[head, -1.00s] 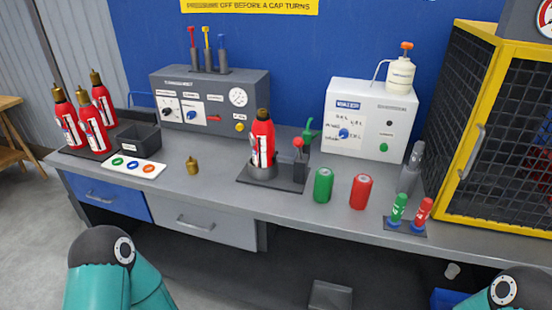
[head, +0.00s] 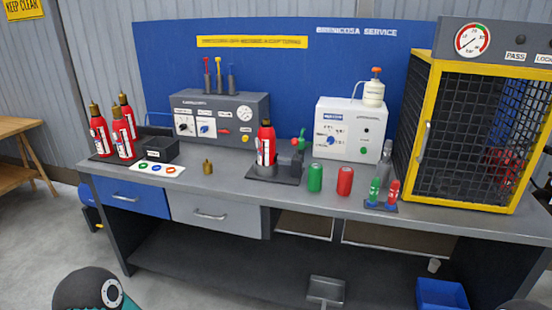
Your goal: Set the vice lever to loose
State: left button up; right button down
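The vice (head: 272,175) is a dark plate with a grey round clamp on the bench, near the middle of the head view. A red extinguisher (head: 266,143) with a brass top stands upright in the clamp. The vice lever (head: 297,145), with a red knob, stands at the right of the clamp on a dark block. It looks roughly upright; I cannot read its setting. Both grippers are out of view.
Green (head: 315,178) and red (head: 345,181) cylinders stand right of the vice. A brass piece (head: 208,167) stands left of it. A grey control box (head: 232,108) and white mixer box (head: 352,130) stand behind. A yellow-framed cage (head: 470,130) fills the right end.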

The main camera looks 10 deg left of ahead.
aim_at(295, 143)
jog(key=u, duration=0.6)
jog(key=i, duration=0.7)
jog(key=u, duration=0.15)
